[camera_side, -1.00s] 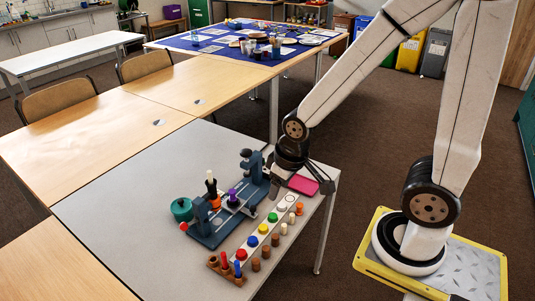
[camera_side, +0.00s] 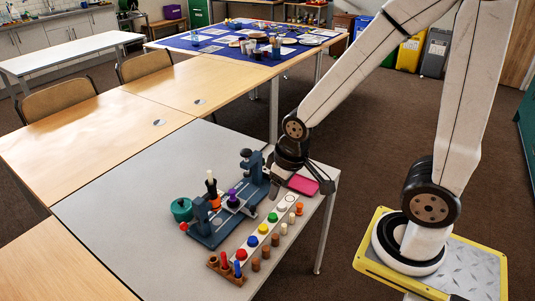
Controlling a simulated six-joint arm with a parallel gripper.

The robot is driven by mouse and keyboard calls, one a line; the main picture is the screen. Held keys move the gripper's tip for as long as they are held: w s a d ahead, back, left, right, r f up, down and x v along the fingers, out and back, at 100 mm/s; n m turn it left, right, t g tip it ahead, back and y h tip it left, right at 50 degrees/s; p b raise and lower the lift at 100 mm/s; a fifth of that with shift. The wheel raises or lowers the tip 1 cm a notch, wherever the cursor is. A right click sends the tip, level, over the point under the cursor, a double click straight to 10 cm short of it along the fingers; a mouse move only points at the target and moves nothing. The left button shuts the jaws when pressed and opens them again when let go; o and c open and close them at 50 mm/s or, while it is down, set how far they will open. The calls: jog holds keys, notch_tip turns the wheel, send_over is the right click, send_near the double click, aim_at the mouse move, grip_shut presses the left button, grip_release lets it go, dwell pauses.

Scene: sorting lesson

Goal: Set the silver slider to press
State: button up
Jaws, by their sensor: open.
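A dark blue bench device (camera_side: 208,238) stands on the grey table, with a post at each end. A small silver-grey piece (camera_side: 235,208) sits between the posts under a purple knob (camera_side: 233,195); I take it for the silver slider, but it is too small to be sure. No press marking can be read. My gripper (camera_side: 274,189) points down just right of the device's far end, apart from the slider. Its fingers are open, small and dark in this view, and I see nothing between them.
A pale strip with several coloured buttons (camera_side: 263,229) lies right of the device, with wooden pegs beside it. A pink tray (camera_side: 303,184) is right of my gripper. The grey table's left part (camera_side: 120,215) is clear.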

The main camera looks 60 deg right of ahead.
jog(key=shift+o, duration=0.2)
jog(key=shift+o, duration=0.6)
jog(key=n+g, duration=0.3)
jog(key=n, duration=0.1)
send_over(253, 207)
jog(key=f, duration=1.5)
jog(key=shift+s+a+f, duration=0.1)
jog(key=shift+a+f, duration=0.15)
jog(key=shift+d+f+n, duration=0.25)
jog(key=shift+f+n, duration=0.05)
jog(key=shift+f, duration=0.15)
jog(key=shift+f, duration=0.15)
jog(key=shift+f, duration=3.75)
